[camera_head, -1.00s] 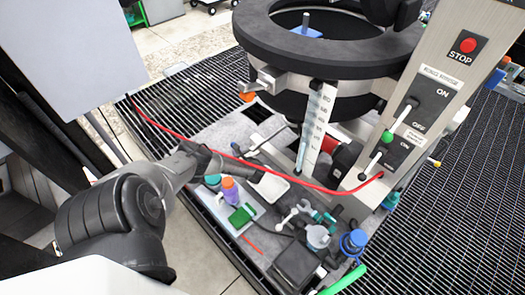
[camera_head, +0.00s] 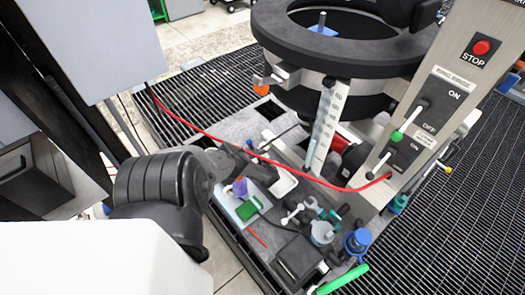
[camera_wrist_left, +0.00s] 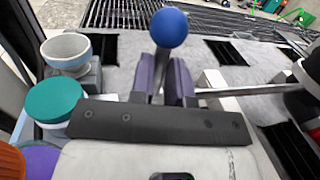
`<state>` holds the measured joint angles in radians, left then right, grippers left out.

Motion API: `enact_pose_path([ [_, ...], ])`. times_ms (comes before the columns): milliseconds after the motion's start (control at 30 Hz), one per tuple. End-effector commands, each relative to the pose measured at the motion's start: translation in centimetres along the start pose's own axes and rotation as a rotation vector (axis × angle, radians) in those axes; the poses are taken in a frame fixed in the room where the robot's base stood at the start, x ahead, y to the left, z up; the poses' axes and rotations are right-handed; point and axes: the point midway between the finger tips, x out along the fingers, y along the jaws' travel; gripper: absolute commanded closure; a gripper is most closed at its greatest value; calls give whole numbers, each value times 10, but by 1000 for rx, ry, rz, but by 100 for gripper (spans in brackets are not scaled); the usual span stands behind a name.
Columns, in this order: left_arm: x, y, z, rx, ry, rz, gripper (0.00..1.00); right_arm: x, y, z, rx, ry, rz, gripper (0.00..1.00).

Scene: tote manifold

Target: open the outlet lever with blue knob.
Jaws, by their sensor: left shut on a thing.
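The blue knob (camera_wrist_left: 169,27) tops a thin metal lever and stands up beyond my left gripper (camera_wrist_left: 163,78) in the left wrist view. The gripper's two purple-grey fingers are shut on the lever stem just below the knob. In the head view the knob shows as a small blue dot (camera_head: 249,143); my arm comes in from the left and hides most of the gripper and the lever base. A metal rod (camera_wrist_left: 245,91) runs off to the right behind the fingers. My right gripper is not in view.
Close left of the gripper are a white bowl (camera_wrist_left: 67,50), a teal lid (camera_wrist_left: 54,99) and an orange cap (camera_wrist_left: 8,161). A red hose (camera_head: 270,158) crosses near my arm. A large round vessel (camera_head: 345,60) and a steel switch panel (camera_head: 440,100) stand beyond.

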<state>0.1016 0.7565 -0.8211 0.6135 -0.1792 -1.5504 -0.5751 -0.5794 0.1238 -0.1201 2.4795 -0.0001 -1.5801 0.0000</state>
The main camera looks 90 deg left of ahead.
Motion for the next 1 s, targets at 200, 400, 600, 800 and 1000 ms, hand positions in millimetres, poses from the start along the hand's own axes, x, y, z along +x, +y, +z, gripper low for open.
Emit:
enact_pose_path([
  [200,0,0,0,3,0,-1,81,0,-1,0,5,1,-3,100],
  [400,0,0,0,2,0,-1,61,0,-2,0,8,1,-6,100],
  [600,0,0,0,2,1,-1,59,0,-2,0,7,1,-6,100],
  [800,-10,0,0,2,3,-2,59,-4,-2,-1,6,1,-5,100],
  [1000,-44,0,1,2,5,-1,59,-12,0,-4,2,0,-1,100],
])
